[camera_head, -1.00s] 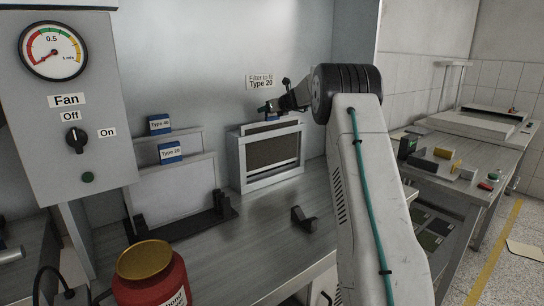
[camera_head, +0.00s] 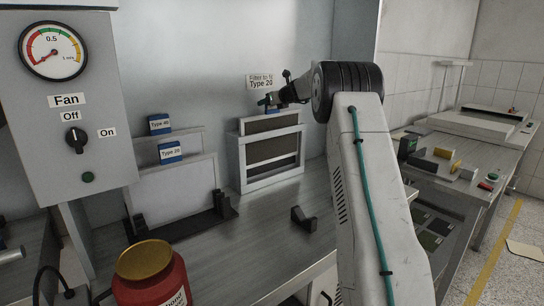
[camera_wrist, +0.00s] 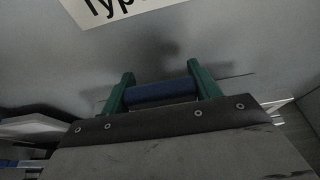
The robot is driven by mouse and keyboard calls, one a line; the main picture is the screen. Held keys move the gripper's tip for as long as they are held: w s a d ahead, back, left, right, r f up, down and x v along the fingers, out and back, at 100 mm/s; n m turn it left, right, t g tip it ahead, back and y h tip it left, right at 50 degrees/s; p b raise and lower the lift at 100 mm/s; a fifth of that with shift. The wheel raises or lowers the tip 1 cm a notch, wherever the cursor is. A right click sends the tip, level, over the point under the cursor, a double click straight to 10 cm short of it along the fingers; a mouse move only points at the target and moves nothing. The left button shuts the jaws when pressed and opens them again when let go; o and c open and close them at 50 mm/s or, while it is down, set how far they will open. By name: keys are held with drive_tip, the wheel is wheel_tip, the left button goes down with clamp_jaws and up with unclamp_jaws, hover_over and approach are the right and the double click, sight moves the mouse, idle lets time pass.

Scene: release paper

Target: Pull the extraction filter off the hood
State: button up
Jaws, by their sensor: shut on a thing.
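The extraction filter (camera_head: 270,123) is a grey-brown panel with a pale rim. In the head view it stands upright, partly raised out of the top of the hood's pale frame (camera_head: 240,163); its lower part is still inside. My gripper (camera_head: 268,100) is at the filter's top edge, reaching in from the right. In the wrist view, my gripper's green fingers (camera_wrist: 163,92) are shut on the filter's blue grip (camera_wrist: 161,92), one finger at each end. The rest of the filter is hard to make out there.
Spare panels with blue tabs, Type 40 (camera_head: 159,125) and Type 20 (camera_head: 170,152), stand in a dark rack (camera_head: 215,216) at left. A fan box (camera_head: 68,105) is farther left. A red jar (camera_head: 150,280) stands in front. The bench (camera_head: 255,225) between is mostly clear.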

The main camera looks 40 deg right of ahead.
drive_tip(key=shift+r, duration=3.15)
drive_tip(key=shift+r, duration=3.35)
